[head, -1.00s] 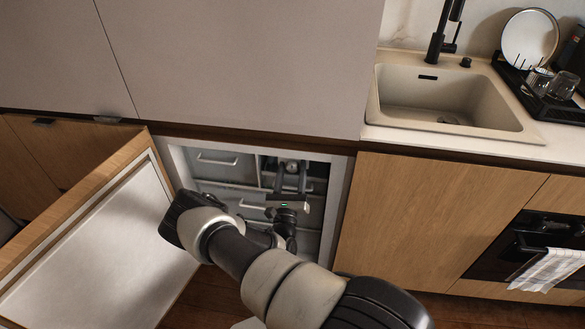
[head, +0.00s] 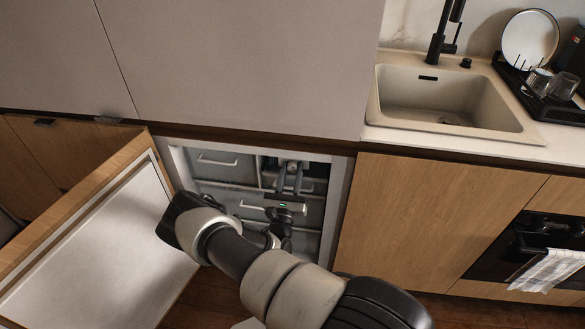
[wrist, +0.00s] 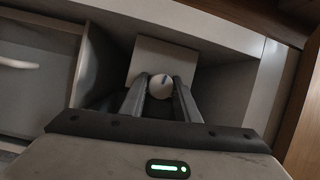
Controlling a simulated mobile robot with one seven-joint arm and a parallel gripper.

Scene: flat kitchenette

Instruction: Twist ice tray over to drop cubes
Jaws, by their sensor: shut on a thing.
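A round pale knob (wrist: 161,86) with a dark slot mark sits in front of a light square panel (wrist: 170,58) inside the open freezer compartment. My gripper (wrist: 160,92) is shut on this knob, one dark finger on each side of it. In the head view my gripper (head: 290,176) reaches into the upper right of the compartment, its body with the green light just below the fingers. The ice tray itself and any cubes cannot be made out.
The freezer door (head: 110,250) stands open at the left. Grey drawers with white handles (head: 217,160) fill the compartment's left side, close to my gripper. A wooden cabinet front (head: 430,220) borders the right, below the sink (head: 440,100).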

